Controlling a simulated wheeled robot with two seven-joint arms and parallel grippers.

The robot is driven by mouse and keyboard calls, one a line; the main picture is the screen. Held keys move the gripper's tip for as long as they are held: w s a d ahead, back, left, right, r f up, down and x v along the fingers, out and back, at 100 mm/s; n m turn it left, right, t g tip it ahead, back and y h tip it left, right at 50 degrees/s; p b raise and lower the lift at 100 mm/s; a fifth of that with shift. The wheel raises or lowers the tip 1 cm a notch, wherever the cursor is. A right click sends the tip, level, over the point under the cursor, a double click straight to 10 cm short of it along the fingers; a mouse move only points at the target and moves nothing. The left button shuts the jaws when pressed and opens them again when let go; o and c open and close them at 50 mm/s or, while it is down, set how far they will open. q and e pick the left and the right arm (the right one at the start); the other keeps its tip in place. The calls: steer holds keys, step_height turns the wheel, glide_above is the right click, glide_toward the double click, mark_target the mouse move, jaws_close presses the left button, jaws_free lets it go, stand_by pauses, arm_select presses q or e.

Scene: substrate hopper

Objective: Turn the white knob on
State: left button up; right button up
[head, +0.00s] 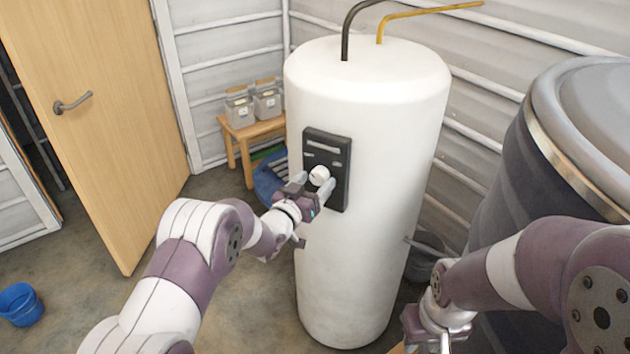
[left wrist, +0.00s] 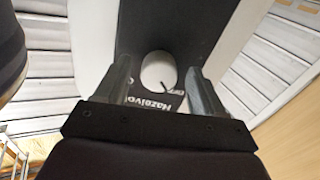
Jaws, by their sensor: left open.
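The white knob (head: 319,176) is on the black panel (head: 341,190) on the front of the white tank (head: 366,130). In the left wrist view the round knob (left wrist: 158,72) shows a small dark mark near its rim, with part of the panel's white lettering beside it. My left gripper (head: 312,188) is open in front of the panel. Its two fingers (left wrist: 160,85) stand on either side of the knob with gaps visible. My right gripper (head: 436,335) is low, right of the tank, cut by the bottom edge; its jaws are unclear.
A dark drum (head: 500,190) with a grey lid stands at the right. A wooden stool (head: 243,136) with grey containers stands behind the tank's left side. A blue bucket (head: 19,304) sits on the floor by the wooden door (head: 100,110).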

arm_select(q)
steer(key=shift+w+d+r, duration=0.15)
steer(key=shift+w, duration=0.05)
arm_select(e)
steer(key=shift+s+r, duration=0.1)
steer(key=shift+s, duration=0.1)
arm_select(q)
steer(key=shift+w, duration=0.1)
steer(key=c, duration=1.1)
steer(key=shift+o, duration=0.2)
steer(key=shift+f+m+b, duration=0.3)
steer(key=shift+m+b, duration=0.5)
steer(key=shift+b, duration=0.4)
steer(key=m+b, duration=1.3)
steer(key=b, duration=0.2)
steer(key=shift+b, duration=0.3)
steer(key=shift+r+m+b, duration=0.15)
steer(key=shift+m+b, duration=1.4)
steer(key=shift+m, duration=0.15)
arm_select(e)
steer(key=shift+w+f, duration=0.1)
steer(key=shift+f, duration=10.5)
